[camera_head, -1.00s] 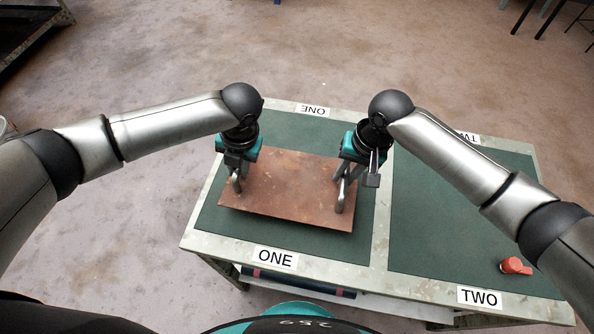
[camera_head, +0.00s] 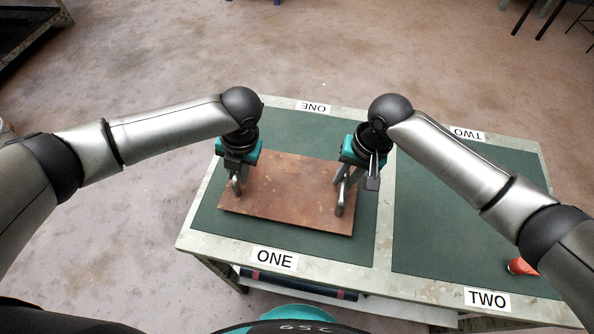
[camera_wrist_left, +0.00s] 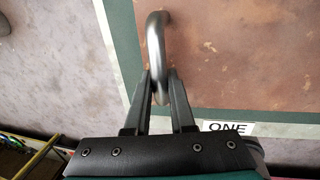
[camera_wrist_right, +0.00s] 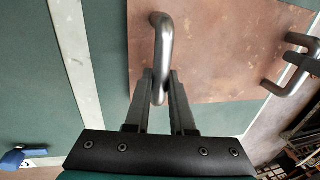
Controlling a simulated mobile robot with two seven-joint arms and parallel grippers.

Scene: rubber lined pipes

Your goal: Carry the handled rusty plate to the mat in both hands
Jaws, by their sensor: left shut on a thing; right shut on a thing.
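The rusty plate (camera_head: 285,190) is a flat brown rectangle with a bent metal bar handle near each end. My left gripper (camera_head: 236,184) is shut on the left handle, which shows between its fingers in the left wrist view (camera_wrist_left: 156,40). My right gripper (camera_head: 344,200) is shut on the right handle, seen in the right wrist view (camera_wrist_right: 163,40). The plate looks level and lies over the green mat marked ONE (camera_head: 222,228). I cannot tell whether it touches the mat. A second green mat marked TWO (camera_head: 440,220) is to the right.
Both mats lie on a pale worn table (camera_head: 384,230) with a light strip between them. A red object (camera_head: 520,266) sits at the right on mat TWO, partly hidden by my right arm.

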